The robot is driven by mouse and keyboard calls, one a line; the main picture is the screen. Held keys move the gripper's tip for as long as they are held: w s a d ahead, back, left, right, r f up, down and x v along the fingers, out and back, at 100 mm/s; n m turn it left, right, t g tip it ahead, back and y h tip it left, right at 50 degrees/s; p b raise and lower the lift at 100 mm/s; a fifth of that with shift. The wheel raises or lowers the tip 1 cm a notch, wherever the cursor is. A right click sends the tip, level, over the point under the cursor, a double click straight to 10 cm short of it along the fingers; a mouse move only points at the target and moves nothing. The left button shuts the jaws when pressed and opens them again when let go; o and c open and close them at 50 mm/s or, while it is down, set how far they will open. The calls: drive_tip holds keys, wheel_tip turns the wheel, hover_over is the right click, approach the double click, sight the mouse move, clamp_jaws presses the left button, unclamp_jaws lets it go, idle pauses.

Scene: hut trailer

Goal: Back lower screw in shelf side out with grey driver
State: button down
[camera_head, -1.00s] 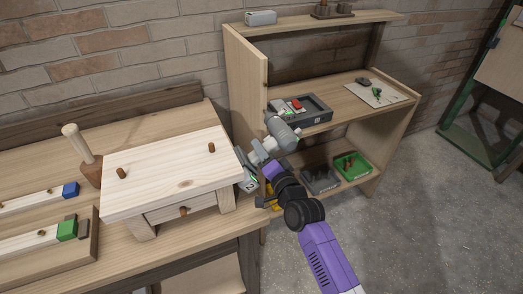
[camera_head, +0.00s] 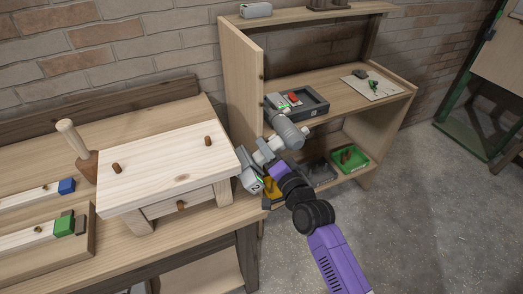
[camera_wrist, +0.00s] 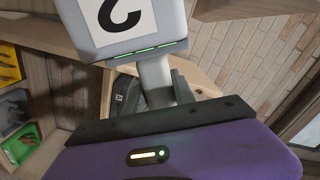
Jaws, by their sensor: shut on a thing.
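The grey driver (camera_head: 288,132) is in my gripper (camera_head: 266,162). Its rounded grey body is at the upper right, and its foot, marked 2 (camera_head: 251,181), is at the lower left near the bench. My gripper is shut around its pale handle. The shelf side (camera_head: 243,90) is the upright wooden panel left of the driver.
A green bin (camera_head: 363,169) and a dark bin stand lower. A white-topped wooden stool (camera_head: 165,170) stands on the bench (camera_head: 222,227) close left.

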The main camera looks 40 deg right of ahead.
sight(290, 150)
drive_tip(key=s+d+b, duration=0.4)
drive_tip(key=s+b, duration=0.1)
drive_tip(key=shift+d+r, duration=0.15)
drive_tip(key=shift+d, duration=0.25)
idle(0.8)
